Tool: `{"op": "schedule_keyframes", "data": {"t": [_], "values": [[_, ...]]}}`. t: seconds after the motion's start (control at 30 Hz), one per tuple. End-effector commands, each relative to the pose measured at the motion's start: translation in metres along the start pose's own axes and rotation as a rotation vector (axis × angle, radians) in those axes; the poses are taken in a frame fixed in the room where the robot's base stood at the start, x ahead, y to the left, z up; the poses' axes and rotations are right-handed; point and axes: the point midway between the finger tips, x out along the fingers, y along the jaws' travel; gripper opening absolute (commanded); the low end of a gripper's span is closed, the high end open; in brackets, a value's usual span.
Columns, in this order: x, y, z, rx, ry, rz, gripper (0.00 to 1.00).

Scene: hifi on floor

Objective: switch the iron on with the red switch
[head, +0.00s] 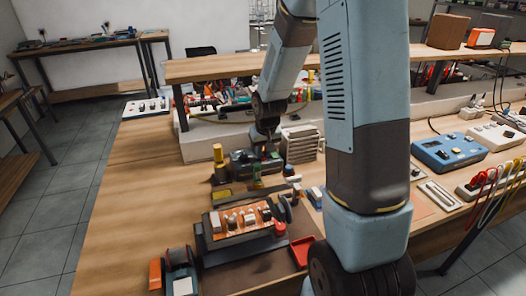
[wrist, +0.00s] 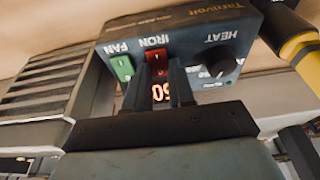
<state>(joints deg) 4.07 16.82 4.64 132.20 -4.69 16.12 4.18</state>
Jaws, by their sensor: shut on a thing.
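The dark blue station (wrist: 195,35) fills the top of the wrist view, its lettering upside down. Its red switch (wrist: 157,57), by the word IRON, is at the tips of my gripper (wrist: 166,78). My gripper is shut on the red switch, with one finger at each side. Glowing orange digits show between the fingers, partly hidden. A green switch (wrist: 123,68) marked FAN is just left, and a black HEAT knob (wrist: 220,60) is to the right. In the head view my gripper (head: 268,150) is at the station (head: 241,163), and the switch is too small to make out.
A yellow-and-black handle (wrist: 298,48) stands close beside the station. A grey ribbed block (wrist: 45,85) is on its other side. In the head view, an orange board with parts (head: 240,220) lies in front. The bench's left part (head: 125,215) is clear.

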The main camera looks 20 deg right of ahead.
Motion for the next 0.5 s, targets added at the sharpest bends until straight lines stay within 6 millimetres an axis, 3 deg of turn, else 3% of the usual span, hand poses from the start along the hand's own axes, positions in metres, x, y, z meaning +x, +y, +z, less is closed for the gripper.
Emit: {"op": "schedule_keyframes", "data": {"t": [0.13,0.17,0.23,0.5], "values": [[-0.0001,-0.0007,0.0001,-0.001,-0.001,-0.001,0.0],[-0.0001,-0.0008,0.0001,-0.001,-0.001,-0.001,0.25],[0.0,-0.0007,0.0001,-0.001,-0.001,-0.001,0.32],[-0.0004,-0.0003,0.0,0.0,-0.001,0.0,0.34]]}}
